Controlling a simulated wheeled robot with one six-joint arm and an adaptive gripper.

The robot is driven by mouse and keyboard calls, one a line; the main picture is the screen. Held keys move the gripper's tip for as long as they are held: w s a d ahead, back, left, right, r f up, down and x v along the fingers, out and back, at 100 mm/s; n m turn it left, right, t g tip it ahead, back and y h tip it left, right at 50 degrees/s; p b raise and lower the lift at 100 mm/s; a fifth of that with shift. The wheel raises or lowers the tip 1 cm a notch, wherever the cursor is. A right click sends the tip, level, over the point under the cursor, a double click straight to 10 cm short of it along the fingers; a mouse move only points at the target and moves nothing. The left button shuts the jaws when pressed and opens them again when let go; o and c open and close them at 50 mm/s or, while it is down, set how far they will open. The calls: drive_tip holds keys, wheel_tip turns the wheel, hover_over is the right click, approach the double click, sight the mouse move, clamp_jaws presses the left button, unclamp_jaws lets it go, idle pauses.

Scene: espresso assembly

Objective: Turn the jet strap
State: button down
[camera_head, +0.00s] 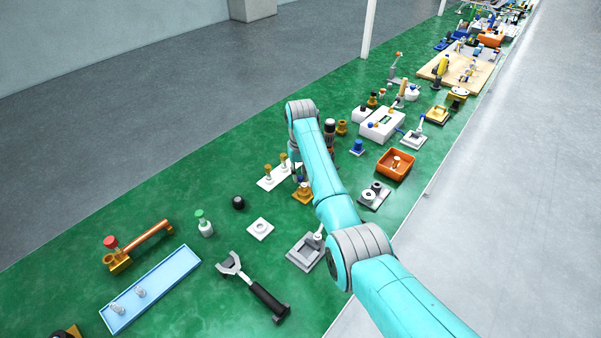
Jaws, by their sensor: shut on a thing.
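My teal arm reaches in from the lower right over the green surface, with its far joint at the upper middle. My gripper does not show; the arm appears to hide it. I cannot pick out the jet strap for sure. A gold base (303,194) shows partly beside the arm's forearm. A white plate (268,183) with gold-topped pieces lies just left of it. A dark upright piece with a pale band (330,126) stands close to the right of the arm's far joint, partly covered by the arm.
A grey square fixture (305,255) lies left of my arm's elbow. A black-handled wrench-like tool (262,296) and a light blue tray (160,284) are in front. An orange bin (394,168) and a white box (381,128) stand right.

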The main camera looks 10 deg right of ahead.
sight(301, 178)
drive_tip(key=shift+s+n, duration=0.15)
drive_tip(key=shift+n, duration=0.25)
idle(0.3)
drive_tip(key=c, duration=1)
unclamp_jaws()
drive_tip(key=shift+r, duration=3.75)
